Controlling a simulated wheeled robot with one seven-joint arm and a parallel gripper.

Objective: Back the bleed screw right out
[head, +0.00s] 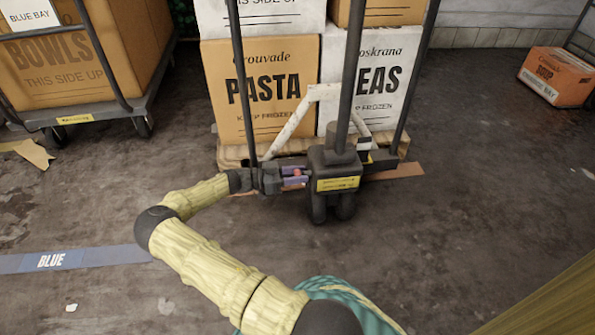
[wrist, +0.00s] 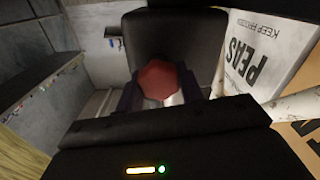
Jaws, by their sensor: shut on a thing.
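The bleed screw (wrist: 162,80) shows in the wrist view as a red faceted head in front of a dark block. In the head view it is a small red spot (head: 297,173) on the left side of the pallet jack's black pump body (head: 330,165). My gripper (head: 294,177) reaches it from the left, with its fingers level with the screw. In the wrist view my gripper (wrist: 160,92) has a finger on each side of the red head and is shut on it. The screw's shank and threads are hidden, so I cannot tell how far out it sits.
Stacked boxes, PASTA (head: 265,90) and PEAS (head: 385,75), stand on a wooden pallet (head: 232,150) behind the jack. A cart with a BOWLS box (head: 80,60) is at upper left. An orange box (head: 556,77) is at upper right.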

